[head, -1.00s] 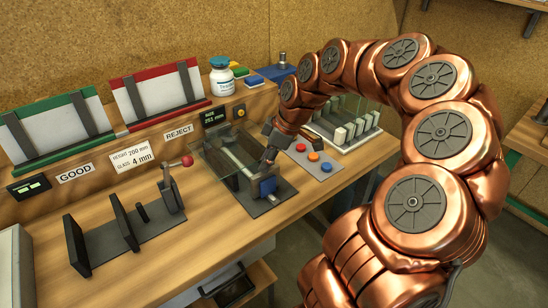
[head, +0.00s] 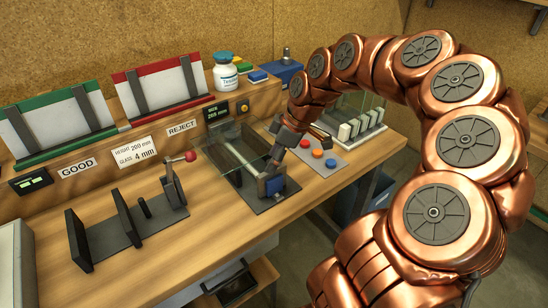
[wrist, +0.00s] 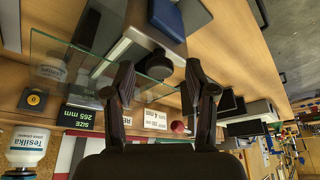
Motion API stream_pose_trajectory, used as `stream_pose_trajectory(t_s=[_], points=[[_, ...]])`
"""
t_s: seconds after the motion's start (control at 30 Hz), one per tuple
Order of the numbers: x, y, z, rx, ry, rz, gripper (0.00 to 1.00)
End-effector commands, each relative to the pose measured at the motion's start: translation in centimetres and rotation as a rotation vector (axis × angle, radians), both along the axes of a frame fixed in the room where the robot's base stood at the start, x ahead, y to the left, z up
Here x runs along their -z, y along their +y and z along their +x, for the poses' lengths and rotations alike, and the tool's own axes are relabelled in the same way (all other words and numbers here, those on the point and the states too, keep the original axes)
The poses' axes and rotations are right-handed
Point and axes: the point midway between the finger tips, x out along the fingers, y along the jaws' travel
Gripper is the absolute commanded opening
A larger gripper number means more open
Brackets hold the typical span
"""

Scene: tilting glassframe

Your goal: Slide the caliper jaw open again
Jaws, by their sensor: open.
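The caliper is a dark base plate (head: 260,203) with a pale metal rail (head: 238,157) and a blue jaw block (head: 275,186) at its near end. The blue block shows at the top of the wrist view (wrist: 172,18). My gripper (head: 275,160) is above the rail, just behind the blue block. In the wrist view my gripper (wrist: 162,75) is open, with a dark round knob (wrist: 158,66) between the fingertips. Contact with the knob cannot be told. A clear glass pane (wrist: 55,58) is beside the left finger.
A button panel (head: 318,158) and a rack of pale slats (head: 360,130) are to the right. A lever with a red knob (head: 190,156) and dark upright plates (head: 128,218) are to the left. A small size display (head: 217,111) and a bottle (head: 226,72) are behind.

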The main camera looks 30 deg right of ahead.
Motion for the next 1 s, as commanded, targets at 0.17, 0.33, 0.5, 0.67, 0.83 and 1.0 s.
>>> stream_pose_trajectory(t_s=[0.17, 0.33, 0.5, 0.67, 0.83, 1.0], points=[[-1.0, -0.3, -0.2, 0.001, -0.002, 0.000, 0.56], [-3.5, -1.1, -0.9, 0.000, -0.004, -0.001, 0.56], [-6.3, -2.0, -1.6, 0.001, -0.002, 0.000, 0.56], [-8.6, -2.7, -2.3, 0.001, -0.003, -0.001, 0.56], [-10.2, -3.2, -2.7, 0.000, -0.002, -0.001, 0.56], [-11.0, -3.4, -3.0, 0.000, -0.001, 0.000, 0.56]])
